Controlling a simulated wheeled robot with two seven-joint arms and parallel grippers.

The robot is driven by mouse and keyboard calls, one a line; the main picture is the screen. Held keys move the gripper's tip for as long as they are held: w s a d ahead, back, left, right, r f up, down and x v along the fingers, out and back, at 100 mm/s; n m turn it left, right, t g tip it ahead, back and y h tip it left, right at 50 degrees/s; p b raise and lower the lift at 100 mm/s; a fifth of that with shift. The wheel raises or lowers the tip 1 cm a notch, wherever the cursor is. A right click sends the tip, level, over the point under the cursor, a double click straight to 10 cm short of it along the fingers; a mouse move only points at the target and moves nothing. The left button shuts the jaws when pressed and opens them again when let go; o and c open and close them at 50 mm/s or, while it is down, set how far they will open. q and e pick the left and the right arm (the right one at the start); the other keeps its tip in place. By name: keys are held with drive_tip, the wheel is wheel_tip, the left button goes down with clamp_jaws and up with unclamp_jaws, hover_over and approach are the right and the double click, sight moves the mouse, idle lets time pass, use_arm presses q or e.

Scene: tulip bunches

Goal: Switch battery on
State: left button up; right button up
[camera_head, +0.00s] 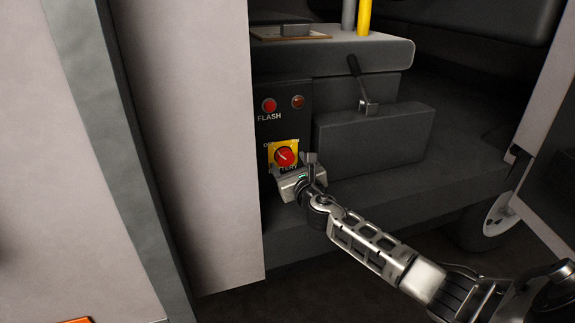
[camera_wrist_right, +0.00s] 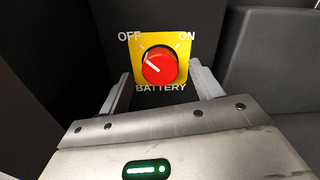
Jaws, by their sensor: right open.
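The battery switch is a round red knob (camera_head: 284,156) on a yellow square plate (camera_head: 274,146), set in a dark panel. The right wrist view shows the knob (camera_wrist_right: 159,65) with its white pointer line angled up-left, toward the OFF label (camera_wrist_right: 129,37). The ON label (camera_wrist_right: 187,37) is at the upper right and BATTERY is printed below. My right gripper (camera_wrist_right: 158,85) is open, with one finger on each side of the knob's lower part and a gap to it on both sides. Whether the fingertips reach the knob's depth is unclear. My left gripper is not in view.
Above the switch are a red FLASH button (camera_head: 269,105) and a dark red lamp (camera_head: 298,101). A black lever (camera_head: 361,85) stands on the grey block to the right. A pale wall panel (camera_head: 190,140) borders the switch panel on the left.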

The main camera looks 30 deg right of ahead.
sight(285, 158)
drive_tip(key=shift+x, duration=0.85)
drive_tip(key=shift+w, duration=0.25)
drive_tip(key=c, duration=1)
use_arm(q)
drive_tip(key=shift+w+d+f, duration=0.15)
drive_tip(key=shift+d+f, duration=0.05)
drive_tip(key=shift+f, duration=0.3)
